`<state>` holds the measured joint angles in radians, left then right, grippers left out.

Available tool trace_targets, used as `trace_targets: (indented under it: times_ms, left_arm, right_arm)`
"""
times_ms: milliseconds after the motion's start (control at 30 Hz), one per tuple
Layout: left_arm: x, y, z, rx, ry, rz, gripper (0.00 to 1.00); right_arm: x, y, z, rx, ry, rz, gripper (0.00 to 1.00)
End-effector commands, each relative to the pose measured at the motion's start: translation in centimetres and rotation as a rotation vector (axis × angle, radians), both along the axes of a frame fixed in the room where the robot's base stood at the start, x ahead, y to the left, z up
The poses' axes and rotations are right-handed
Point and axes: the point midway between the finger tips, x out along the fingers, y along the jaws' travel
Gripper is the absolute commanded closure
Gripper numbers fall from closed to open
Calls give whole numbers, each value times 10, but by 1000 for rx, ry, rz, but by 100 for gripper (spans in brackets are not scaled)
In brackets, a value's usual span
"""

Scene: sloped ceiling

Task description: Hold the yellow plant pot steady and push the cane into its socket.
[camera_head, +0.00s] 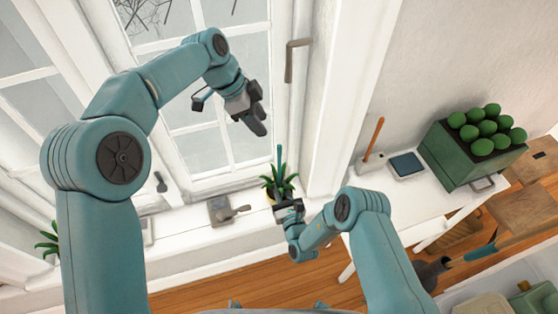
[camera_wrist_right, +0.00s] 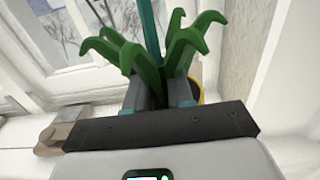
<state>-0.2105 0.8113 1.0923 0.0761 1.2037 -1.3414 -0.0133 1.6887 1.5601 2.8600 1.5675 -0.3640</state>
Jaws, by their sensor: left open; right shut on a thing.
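The yellow plant pot (camera_head: 268,196) stands on the white window sill with a green spiky plant in it. A sliver of its yellow rim (camera_wrist_right: 201,97) shows in the right wrist view; the leaves and my gripper hide most of it. The teal cane (camera_head: 279,156) stands about upright among the leaves and also shows in the right wrist view (camera_wrist_right: 152,35). Its lower end and the socket are hidden. My right gripper (camera_head: 285,203) is shut on the pot from the near side. My left gripper (camera_head: 261,126) is open and empty, above and left of the cane, apart from it.
A grey metal latch block (camera_head: 219,210) lies on the sill left of the pot. A window handle (camera_head: 290,62) juts out above. At right, a white table (camera_head: 392,186) holds a green crate (camera_head: 450,158) of green fruit and an orange stick (camera_head: 375,138) in a holder.

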Motion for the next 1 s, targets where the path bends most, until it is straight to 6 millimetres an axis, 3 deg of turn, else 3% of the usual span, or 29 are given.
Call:
trace_targets:
  times_ms: [67, 100, 167, 433, 567, 1000]
  left_arm:
    - [0, 0, 0, 0, 0, 0, 56]
    - [0, 0, 0, 0, 0, 0, 56]
    - [0, 0, 0, 0, 0, 0, 56]
    - [0, 0, 0, 0, 0, 0, 56]
    - [0, 0, 0, 0, 0, 0, 56]
    - [0, 0, 0, 0, 0, 0, 56]
  right_arm:
    - [1, 0, 1, 1, -3, 0, 100]
    - [1, 0, 1, 1, -3, 0, 65]
    - [1, 0, 1, 1, -3, 0, 48]
    - [0, 0, 0, 0, -1, 0, 48]
    - [-10, -3, -1, 0, 2, 0, 48]
    - [-97, -32, -1, 0, 3, -1, 48]
